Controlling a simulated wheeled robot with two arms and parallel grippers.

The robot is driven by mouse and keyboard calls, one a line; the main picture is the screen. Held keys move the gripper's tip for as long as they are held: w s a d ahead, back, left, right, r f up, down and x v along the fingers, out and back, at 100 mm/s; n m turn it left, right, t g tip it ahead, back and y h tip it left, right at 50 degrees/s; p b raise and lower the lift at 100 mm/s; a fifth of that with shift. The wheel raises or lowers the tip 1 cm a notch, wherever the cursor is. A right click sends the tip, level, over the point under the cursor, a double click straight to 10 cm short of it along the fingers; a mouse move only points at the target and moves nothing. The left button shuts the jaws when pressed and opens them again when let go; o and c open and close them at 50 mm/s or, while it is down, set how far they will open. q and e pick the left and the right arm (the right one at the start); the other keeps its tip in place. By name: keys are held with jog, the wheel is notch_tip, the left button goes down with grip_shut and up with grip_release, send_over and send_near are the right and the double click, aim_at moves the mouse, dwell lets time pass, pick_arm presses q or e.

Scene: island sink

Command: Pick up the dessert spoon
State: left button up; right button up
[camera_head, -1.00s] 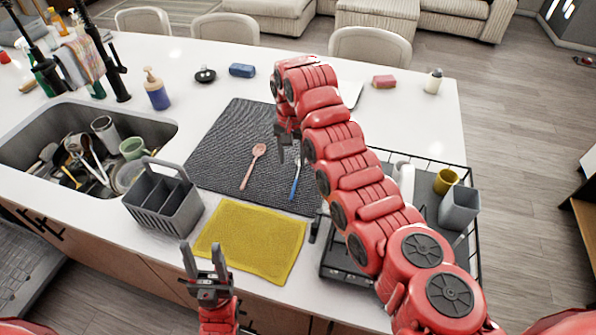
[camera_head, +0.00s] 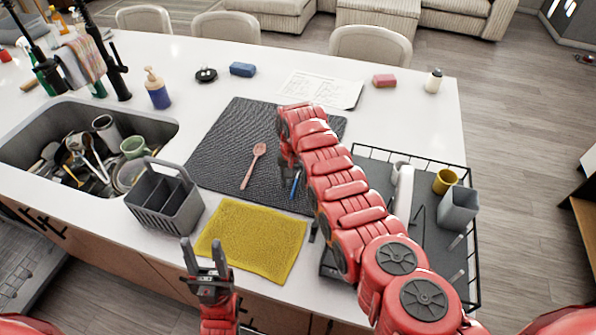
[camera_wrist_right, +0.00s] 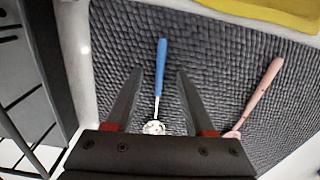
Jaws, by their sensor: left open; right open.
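A blue-handled utensil with a metal neck lies on the dark grey mat; I take it as the dessert spoon (camera_wrist_right: 161,62). Its head is partly hidden by my gripper body in the right wrist view. In the head view only part of the blue handle (camera_head: 296,185) shows beside my right arm. My right gripper (camera_wrist_right: 160,76) is open above it, one finger on each side of the handle, apart from it. My left gripper (camera_head: 203,244) is open and empty at the counter's front edge, near the yellow cloth.
A pink spoon (camera_head: 253,166) lies on the mat (camera_head: 225,150) close by. A dish rack (camera_head: 425,215) stands right, a grey caddy (camera_head: 165,205) and full sink (camera_head: 150,103) left. The yellow cloth (camera_head: 255,240) lies in front. Paper (camera_head: 325,90) lies behind the mat.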

jog(key=shift+f, duration=0.3)
grip_shut()
jog(key=shift+r, duration=0.1)
dwell(0.4)
